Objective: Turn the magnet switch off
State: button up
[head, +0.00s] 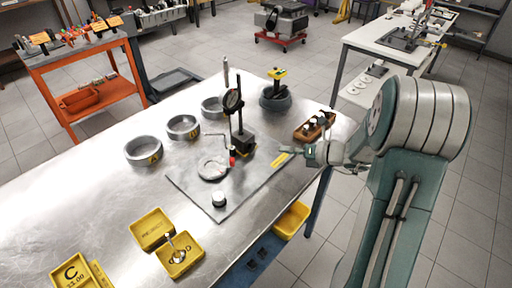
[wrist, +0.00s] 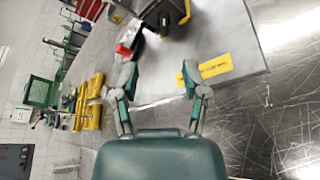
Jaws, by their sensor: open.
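The dark magnetic base (head: 244,145) with its upright post and dial gauge (head: 232,100) stands on the grey plate (head: 215,195) on the metal table. A small red part (head: 232,161), which looks like its switch knob, shows at the base's front; I cannot tell its setting. In the wrist view the base (wrist: 172,18) is at the top and the red part (wrist: 123,50) is left of it, beyond the left finger. My gripper (wrist: 158,78) is open and empty, its fingers apart over the plate's edge. In the head view my gripper (head: 300,150) is right of the base, apart from it.
A yellow label (head: 281,160) lies on the plate near my gripper. A wooden tray (head: 314,126) with small parts sits close behind it. Metal rings (head: 143,151) stand at the left, yellow bins (head: 180,255) at the front.

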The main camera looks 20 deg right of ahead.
aim_at(255, 146)
jog(key=shift+w+d+f, duration=0.15)
jog(key=shift+d, duration=0.1)
jog(key=shift+w+a+f, duration=0.1)
jog(key=shift+w, duration=0.15)
jog(key=x, duration=0.9)
jog(key=shift+s+a, duration=0.2)
jog(key=shift+w+a+f, duration=0.1)
jog(key=shift+w+a, duration=0.2)
jog(key=shift+w, duration=0.05)
jog(key=shift+d, duration=0.3)
grip_shut()
jog(key=shift+a, duration=0.15)
